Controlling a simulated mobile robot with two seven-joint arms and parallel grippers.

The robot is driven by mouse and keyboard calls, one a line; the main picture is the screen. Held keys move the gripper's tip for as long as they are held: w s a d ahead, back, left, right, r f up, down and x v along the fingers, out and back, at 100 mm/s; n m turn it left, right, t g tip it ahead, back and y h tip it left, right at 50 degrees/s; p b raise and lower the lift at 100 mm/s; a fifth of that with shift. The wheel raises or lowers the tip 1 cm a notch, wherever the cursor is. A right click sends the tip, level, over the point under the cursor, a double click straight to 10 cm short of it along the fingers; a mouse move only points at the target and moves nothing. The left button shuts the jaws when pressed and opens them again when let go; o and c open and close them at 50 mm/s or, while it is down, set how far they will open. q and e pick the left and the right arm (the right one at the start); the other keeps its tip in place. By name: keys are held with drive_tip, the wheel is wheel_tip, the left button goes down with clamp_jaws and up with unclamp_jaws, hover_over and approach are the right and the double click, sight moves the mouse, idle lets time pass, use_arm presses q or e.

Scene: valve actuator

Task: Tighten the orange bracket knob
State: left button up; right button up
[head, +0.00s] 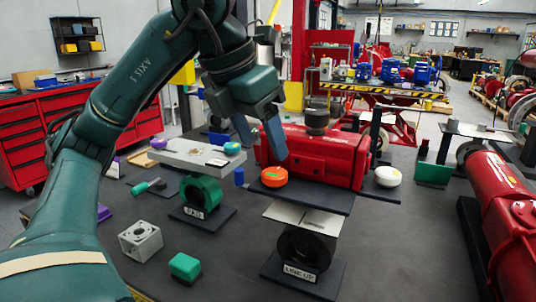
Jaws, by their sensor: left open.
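An orange knob (274,177) sits at the left end of a dark plate (318,200) in front of the red actuator body (325,155). My left gripper (262,140) reaches in from the upper left and points down. Its blue-grey fingers are apart and empty, above and slightly left of the knob. No contact with the knob shows. The fingers partly cover the left end of the red actuator body. My right gripper is not in the head view.
A white knob (388,176) sits at the plate's right. A grey plate (190,153) on a green ring stand (201,192) is at left. A metal block (140,240) and green block (185,267) lie in front. A red cylinder (512,215) bounds the right.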

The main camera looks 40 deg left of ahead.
use_arm(q)
drive_tip(key=p+v, duration=0.4)
drive_tip(key=v, duration=0.3)
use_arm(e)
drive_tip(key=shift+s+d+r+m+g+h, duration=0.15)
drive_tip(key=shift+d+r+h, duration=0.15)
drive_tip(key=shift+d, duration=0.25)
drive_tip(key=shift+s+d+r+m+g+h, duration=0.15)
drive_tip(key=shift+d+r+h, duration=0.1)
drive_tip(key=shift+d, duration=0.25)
use_arm(q)
drive_tip(key=shift+r, duration=0.1)
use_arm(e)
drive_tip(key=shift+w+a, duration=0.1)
